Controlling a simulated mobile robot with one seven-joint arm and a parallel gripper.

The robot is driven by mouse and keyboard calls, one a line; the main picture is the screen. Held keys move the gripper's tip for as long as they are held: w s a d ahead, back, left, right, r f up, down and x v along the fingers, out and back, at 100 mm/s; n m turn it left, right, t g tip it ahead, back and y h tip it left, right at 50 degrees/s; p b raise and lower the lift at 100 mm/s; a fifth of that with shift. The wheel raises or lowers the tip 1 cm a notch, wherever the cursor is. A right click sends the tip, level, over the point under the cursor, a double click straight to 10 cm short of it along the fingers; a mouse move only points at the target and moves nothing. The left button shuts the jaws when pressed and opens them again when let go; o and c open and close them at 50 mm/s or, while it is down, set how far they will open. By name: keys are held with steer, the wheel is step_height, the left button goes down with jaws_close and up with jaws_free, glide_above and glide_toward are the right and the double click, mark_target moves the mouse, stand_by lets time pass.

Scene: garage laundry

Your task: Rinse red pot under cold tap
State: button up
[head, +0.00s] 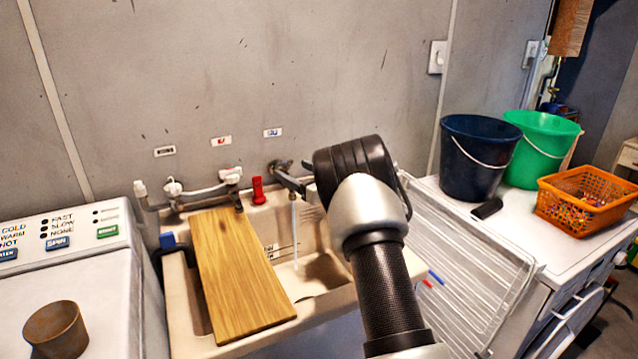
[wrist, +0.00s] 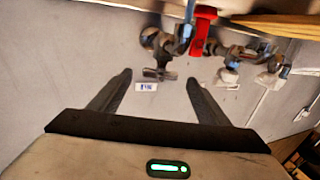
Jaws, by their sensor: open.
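A reddish-brown pot (head: 55,330), the only pot in view, stands upright on the white washing machine at the lower left. The cold tap (head: 288,180), below a blue-marked label (head: 272,132), has a thin water stream (head: 295,230) falling into the sink (head: 318,270). The wrist view shows this tap (wrist: 160,50) upside down, with its cross handle near the label. My gripper (wrist: 158,80) is open and empty, its two fingers pointing at the wall on either side of the handle and label. I cannot tell whether they touch anything. In the head view my arm hides the fingers.
A wooden board (head: 235,270) lies across the sink's left part. A red lever-like piece (head: 258,190) stands beside the tap. A wire rack (head: 470,270), a dark blue bucket (head: 475,160), a green bucket (head: 540,150) and an orange basket (head: 580,205) are at the right.

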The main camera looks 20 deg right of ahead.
steer(key=v, duration=1.2)
step_height(320, 180, up, 9)
steer(key=d+m+h, duration=0.3)
steer(key=h, duration=0.3)
steer(key=s+r+m+g+h, duration=0.25)
steer(key=s+r+h, duration=0.2)
steer(key=s, duration=0.35)
steer(key=s+a+f+g+y, duration=0.15)
steer(key=s+a, duration=0.25)
steer(key=s, duration=0.7)
steer(key=s+a+f+g, duration=0.2)
steer(key=s+a+g, duration=0.1)
steer(key=s, duration=0.8)
steer(key=s+a+f+g, duration=0.1)
steer(key=s+a+g, duration=0.25)
steer(key=s, duration=0.75)
step_height(320, 180, up, 15)
steer(key=s+p, duration=0.1)
steer(key=p, duration=1.5)
steer(key=shift+s+a+y, duration=0.2)
steer(key=shift+a+y, duration=0.1)
steer(key=shift+a, duration=0.1)
